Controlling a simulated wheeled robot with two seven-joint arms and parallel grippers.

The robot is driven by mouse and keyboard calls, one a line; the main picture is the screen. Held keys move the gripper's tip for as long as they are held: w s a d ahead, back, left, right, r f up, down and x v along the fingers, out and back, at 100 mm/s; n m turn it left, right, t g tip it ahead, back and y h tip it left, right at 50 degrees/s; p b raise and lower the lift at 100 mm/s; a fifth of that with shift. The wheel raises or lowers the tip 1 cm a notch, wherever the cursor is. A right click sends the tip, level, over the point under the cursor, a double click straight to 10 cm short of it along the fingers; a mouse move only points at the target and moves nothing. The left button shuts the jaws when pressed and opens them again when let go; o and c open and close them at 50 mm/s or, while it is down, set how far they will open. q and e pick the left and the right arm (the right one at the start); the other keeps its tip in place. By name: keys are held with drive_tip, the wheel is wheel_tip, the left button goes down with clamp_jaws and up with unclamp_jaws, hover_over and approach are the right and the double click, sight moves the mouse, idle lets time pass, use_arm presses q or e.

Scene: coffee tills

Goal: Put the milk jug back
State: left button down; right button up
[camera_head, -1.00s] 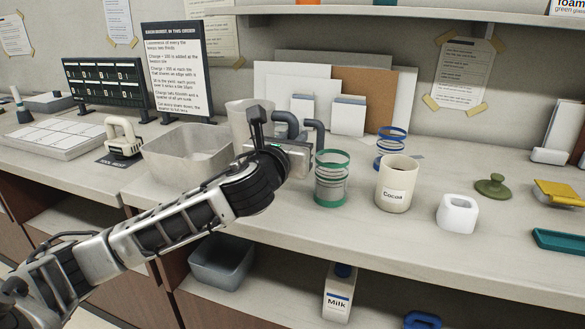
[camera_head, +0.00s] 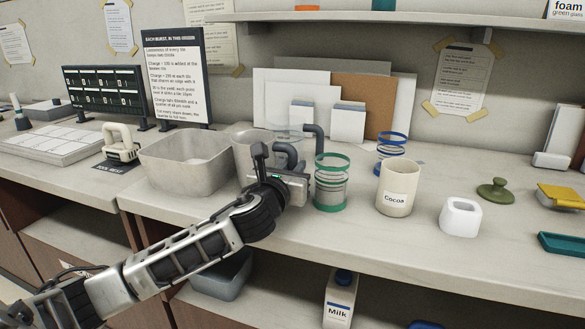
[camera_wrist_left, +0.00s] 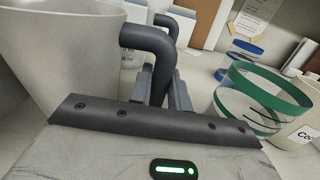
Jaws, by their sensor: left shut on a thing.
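A pale beige jug (camera_head: 243,151) with a dark grey handle stands out behind my left gripper (camera_head: 288,172). I see no label on it. My left gripper is shut on the jug's dark handle (camera_wrist_left: 147,38), and in the left wrist view the jug's body (camera_wrist_left: 70,50) fills the left side. The jug is upright. The arm hides its base, so I cannot tell whether it touches the counter. My right gripper is not in view. A milk carton (camera_head: 339,300) stands on the lower shelf.
Behind the jug is another dark handle (camera_head: 315,138) with a clear rim beside it. A green-ringed clear holder (camera_head: 331,183) is close to the gripper's right. A beige bin (camera_head: 186,163) is left of the jug. A cocoa canister (camera_head: 397,187) is further right.

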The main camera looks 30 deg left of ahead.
use_arm(q)
drive_tip(key=c, duration=1.3)
unclamp_jaws()
drive_tip(key=shift+f, duration=0.1)
drive_tip(key=shift+s+r, duration=0.15)
drive_tip(key=shift+r, duration=0.05)
drive_tip(key=v, duration=1)
drive_tip(key=shift+s+d, duration=0.2)
drive_tip(key=shift+s, duration=0.1)
drive_tip(key=shift+s+d, duration=0.1)
drive_tip(key=shift+s, duration=0.4)
